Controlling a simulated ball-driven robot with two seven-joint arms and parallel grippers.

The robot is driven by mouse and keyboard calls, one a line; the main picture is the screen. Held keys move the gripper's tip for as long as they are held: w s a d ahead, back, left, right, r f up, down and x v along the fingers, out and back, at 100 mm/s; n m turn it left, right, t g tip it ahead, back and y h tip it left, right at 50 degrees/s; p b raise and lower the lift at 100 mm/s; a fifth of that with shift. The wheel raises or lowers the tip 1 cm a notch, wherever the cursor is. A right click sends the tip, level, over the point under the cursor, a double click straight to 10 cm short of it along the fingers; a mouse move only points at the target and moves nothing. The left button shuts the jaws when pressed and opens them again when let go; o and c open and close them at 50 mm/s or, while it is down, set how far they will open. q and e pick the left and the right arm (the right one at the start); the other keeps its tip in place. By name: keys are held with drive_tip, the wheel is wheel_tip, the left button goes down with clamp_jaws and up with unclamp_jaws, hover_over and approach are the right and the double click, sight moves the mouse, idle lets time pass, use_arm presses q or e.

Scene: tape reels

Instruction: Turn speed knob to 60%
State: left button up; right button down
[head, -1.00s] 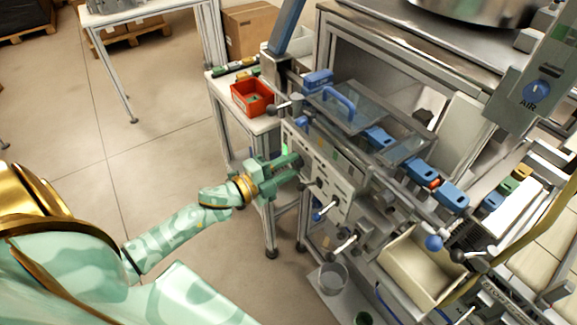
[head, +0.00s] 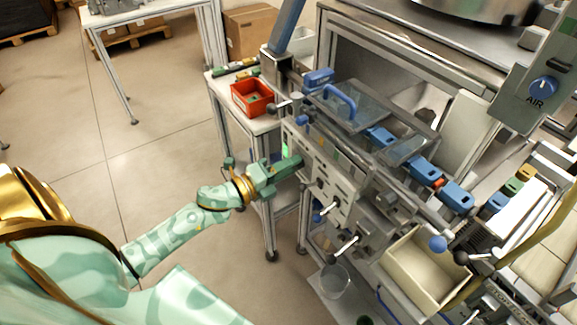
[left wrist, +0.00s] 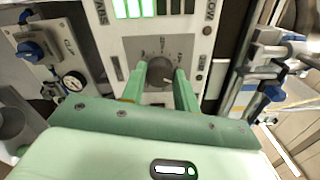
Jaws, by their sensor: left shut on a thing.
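The speed knob (left wrist: 160,72) is a round dark grey dial on a pale control panel (left wrist: 128,45), seen in the left wrist view. Small scale marks surround it, too blurred to read. A pale mark shows at its lower right. My left gripper (left wrist: 159,76) is shut on the knob, one green finger on each side. In the head view my left gripper (head: 290,165) reaches the panel front from the left and hides the knob. My right gripper is not in view.
A lit green display (left wrist: 132,8) is above the knob. A blue knob and gauge (left wrist: 74,81) are at the left. In the head view, levers (head: 330,210) stick out below the panel. A red bin (head: 252,97) stands on a side table; open floor lies left.

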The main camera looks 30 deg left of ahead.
use_arm(q)
drive_tip(key=shift+f, duration=0.15)
drive_tip(key=o, duration=1)
drive_tip(key=shift+c, duration=0.2)
drive_tip(key=v, duration=1.6)
drive_tip(key=shift+s, duration=0.2)
